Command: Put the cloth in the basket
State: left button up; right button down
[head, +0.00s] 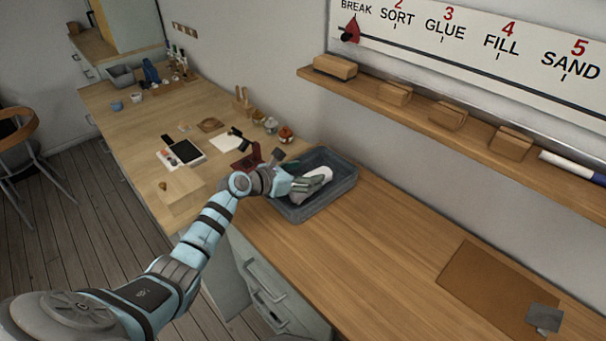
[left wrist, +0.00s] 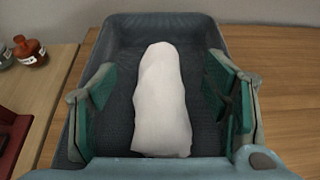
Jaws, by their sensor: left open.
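The white cloth (left wrist: 163,105) lies as a long bundle inside the grey basket (left wrist: 150,25). In the head view the basket (head: 341,190) stands on the wooden counter, and part of the cloth (head: 325,173) shows past my gripper. My left gripper (head: 312,184) reaches into the basket from the left. In the left wrist view its green-padded fingers (left wrist: 163,108) are open, one on each side of the cloth, with gaps between pads and cloth. My right gripper is in neither view.
Red-lidded jars (head: 286,135) and a dark red object (head: 247,160) stand near the basket's far left. A brown mat (head: 480,280) with a grey piece (head: 543,318) lies at right. The counter between mat and basket is clear. A shelf (head: 400,105) with wooden blocks runs along the wall.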

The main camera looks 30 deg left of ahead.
pick_arm(q)
jog(key=shift+r, duration=0.25)
jog(key=p+v, duration=0.4)
jog(key=v, duration=0.8)
jog(key=shift+r, duration=0.35)
